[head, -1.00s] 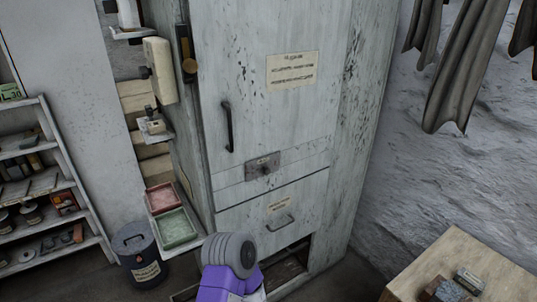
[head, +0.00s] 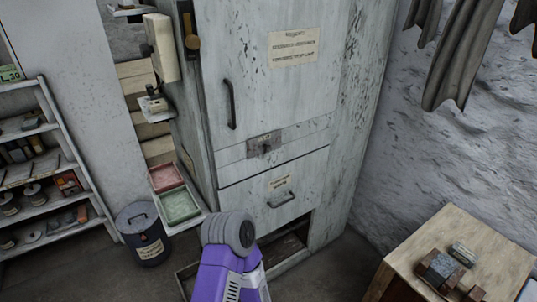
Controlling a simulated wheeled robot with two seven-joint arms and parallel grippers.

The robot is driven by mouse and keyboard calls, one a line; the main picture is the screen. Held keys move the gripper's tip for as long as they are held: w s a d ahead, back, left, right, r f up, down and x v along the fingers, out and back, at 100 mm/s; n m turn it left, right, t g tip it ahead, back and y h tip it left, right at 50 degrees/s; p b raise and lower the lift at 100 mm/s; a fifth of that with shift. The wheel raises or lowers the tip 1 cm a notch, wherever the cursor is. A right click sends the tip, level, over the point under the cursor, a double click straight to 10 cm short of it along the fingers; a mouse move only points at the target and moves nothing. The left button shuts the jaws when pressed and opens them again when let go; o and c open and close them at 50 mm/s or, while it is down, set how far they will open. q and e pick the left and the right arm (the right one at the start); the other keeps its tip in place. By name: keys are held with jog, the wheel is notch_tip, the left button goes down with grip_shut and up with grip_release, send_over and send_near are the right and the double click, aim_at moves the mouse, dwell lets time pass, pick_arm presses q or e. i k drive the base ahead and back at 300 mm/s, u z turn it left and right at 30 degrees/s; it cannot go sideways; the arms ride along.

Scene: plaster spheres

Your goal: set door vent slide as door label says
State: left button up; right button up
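A tall grey worn cabinet has a door (head: 265,100) with a dark vertical handle (head: 231,104). A paper label (head: 294,46) is on the upper door; its text is too small to read. The vent slide (head: 264,144) is a small metal plate with a dark knob, low on the door; its exact setting cannot be told. A purple and grey part of my arm (head: 230,255) rises from the bottom edge, in front of the cabinet's base and below the vent slide. Neither gripper's fingers are in view.
Below the door is a drawer (head: 275,195) with its own label, over a dark opening. Red (head: 165,177) and green (head: 180,205) trays stand left of the cabinet, above a dark bin (head: 143,234). A shelf (head: 45,165) stands far left; a wooden table (head: 458,250) stands at lower right.

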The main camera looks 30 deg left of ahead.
aim_at(268, 142)
jog(key=k, duration=1.25)
jog(key=u, duration=0.85)
jog(key=i, duration=1.4)
jog(key=z, duration=0.3)
